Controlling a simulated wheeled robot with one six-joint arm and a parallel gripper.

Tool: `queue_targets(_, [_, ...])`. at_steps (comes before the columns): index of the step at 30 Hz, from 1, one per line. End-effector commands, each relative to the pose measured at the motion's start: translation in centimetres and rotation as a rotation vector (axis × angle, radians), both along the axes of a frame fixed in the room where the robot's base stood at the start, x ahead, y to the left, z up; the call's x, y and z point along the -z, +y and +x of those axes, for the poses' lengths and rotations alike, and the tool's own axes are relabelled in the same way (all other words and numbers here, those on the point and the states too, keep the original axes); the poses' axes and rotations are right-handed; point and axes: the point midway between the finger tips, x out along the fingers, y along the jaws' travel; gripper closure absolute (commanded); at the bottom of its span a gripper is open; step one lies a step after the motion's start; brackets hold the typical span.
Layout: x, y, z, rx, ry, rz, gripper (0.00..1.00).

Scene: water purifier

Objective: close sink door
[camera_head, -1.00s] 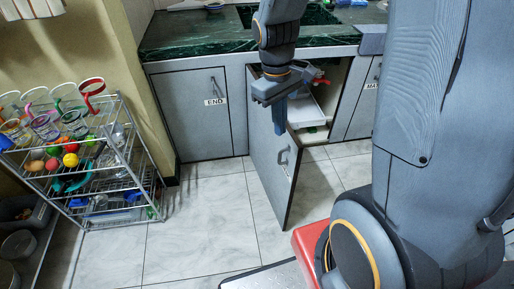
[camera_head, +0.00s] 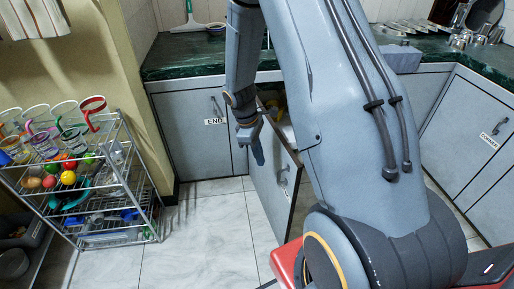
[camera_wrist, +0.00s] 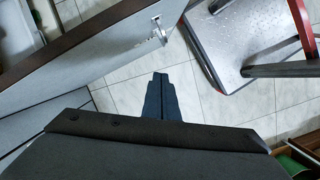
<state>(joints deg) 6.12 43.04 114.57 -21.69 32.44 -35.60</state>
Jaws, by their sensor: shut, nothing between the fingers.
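The sink door (camera_head: 274,186) is a grey cabinet door that stands open, swung out from the counter front, with a metal handle (camera_head: 284,181) on its face. In the wrist view the door (camera_wrist: 95,50) crosses the upper left, and its handle (camera_wrist: 155,36) shows near the top. My gripper (camera_head: 259,161) is shut and empty, on the left, outer side of the door near its top. Its closed fingers (camera_wrist: 160,88) point down past the door in the wrist view, apart from the handle. I cannot tell whether the gripper touches the door. My arm hides much of the cabinet opening.
A closed grey door labelled END (camera_head: 197,135) is left of the opening. A wire rack (camera_head: 110,190) with cups and colored balls stands at the left wall. Tiled floor (camera_head: 205,230) between rack and open door is clear. A dark green countertop (camera_head: 190,62) runs above.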

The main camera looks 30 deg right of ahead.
Motion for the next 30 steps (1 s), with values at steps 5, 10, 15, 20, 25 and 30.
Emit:
queue_targets(5, [3.0, -0.8, -0.8, 0.001, 0.002, 0.0, 1.0])
queue_targets(10, [2.7, -2.6, -2.3, 0.002, 0.0, 0.0, 1.0])
queue_targets(15, [2.8, -3.3, -3.0, -0.001, -0.001, 0.0, 1.0])
queue_targets(20, [2.8, -3.4, -3.1, -0.001, -0.001, 0.0, 1.0])
queue_targets(25, [2.8, -3.4, -3.1, -0.001, -0.001, 0.0, 1.0])
queue_targets(30, [2.8, -3.8, -3.2, -0.01, -0.001, 0.0, 1.0])
